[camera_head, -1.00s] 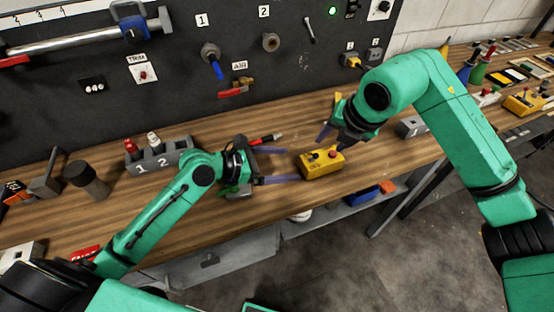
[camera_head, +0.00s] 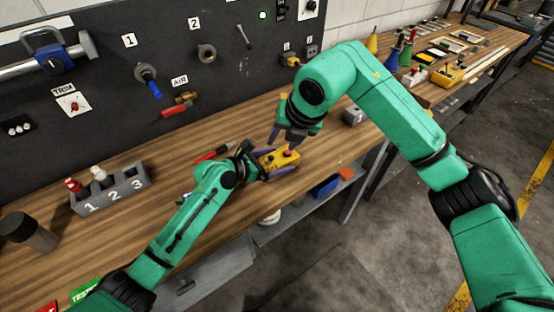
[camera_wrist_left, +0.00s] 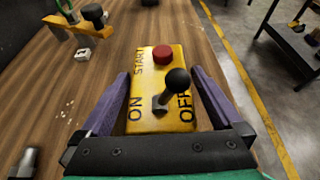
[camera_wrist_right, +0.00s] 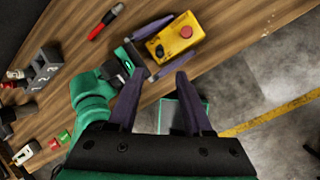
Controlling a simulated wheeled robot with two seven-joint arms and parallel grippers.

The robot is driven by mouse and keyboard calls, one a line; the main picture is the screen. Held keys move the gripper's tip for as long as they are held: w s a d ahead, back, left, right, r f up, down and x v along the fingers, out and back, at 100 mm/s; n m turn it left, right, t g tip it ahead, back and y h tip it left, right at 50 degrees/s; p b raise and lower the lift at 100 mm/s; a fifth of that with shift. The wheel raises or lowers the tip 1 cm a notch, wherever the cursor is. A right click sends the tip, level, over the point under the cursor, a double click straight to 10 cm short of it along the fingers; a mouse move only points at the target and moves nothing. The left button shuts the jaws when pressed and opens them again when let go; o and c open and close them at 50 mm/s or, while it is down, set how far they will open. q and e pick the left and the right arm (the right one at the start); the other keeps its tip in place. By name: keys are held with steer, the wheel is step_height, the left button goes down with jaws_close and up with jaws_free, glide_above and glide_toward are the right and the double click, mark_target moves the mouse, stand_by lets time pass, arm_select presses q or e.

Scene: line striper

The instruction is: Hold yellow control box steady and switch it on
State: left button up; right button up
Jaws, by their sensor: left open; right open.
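The yellow control box (camera_head: 283,164) lies near the bench's front edge. In the left wrist view the box (camera_wrist_left: 150,60) shows a red button, the words ON, OFF and START, and a black-knobbed lever (camera_wrist_left: 178,80) leaning toward OFF. My left gripper (camera_head: 272,163) is open, its purple fingers (camera_wrist_left: 160,95) on either side of the box; I cannot tell whether they touch it. My right gripper (camera_head: 290,138) is open and empty, above and behind the box. In the right wrist view the box (camera_wrist_right: 172,42) lies beyond my right fingertips (camera_wrist_right: 157,80).
A grey numbered holder (camera_head: 112,190) stands at left, and a red-and-black pen-like tool (camera_head: 213,152) lies behind my left gripper. A small grey block (camera_head: 353,115) sits right of the box. The pegboard (camera_head: 100,100) rises behind the bench. Open floor lies in front.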

arm_select(q)
jaws_close()
arm_select(e)
steer(key=shift+s+f, duration=0.1)
steer(key=shift+f, duration=0.1)
jaws_close()
arm_select(q)
steer(key=shift+a, duration=0.1)
arm_select(e)
steer(key=s+d+f+n+y, duration=0.1)
steer(key=d+f+n+y, duration=0.1)
steer(key=d+n, duration=0.4)
steer(key=s+d+f+n+y, duration=0.1)
steer(key=d+n+y, duration=0.3)
steer(key=n, duration=0.5)
steer(key=shift+s+d+f+t+y, duration=0.15)
steer(key=shift+d+f+t+y, duration=0.35)
steer(key=shift+d, duration=0.45)
steer(key=shift+f, duration=0.15)
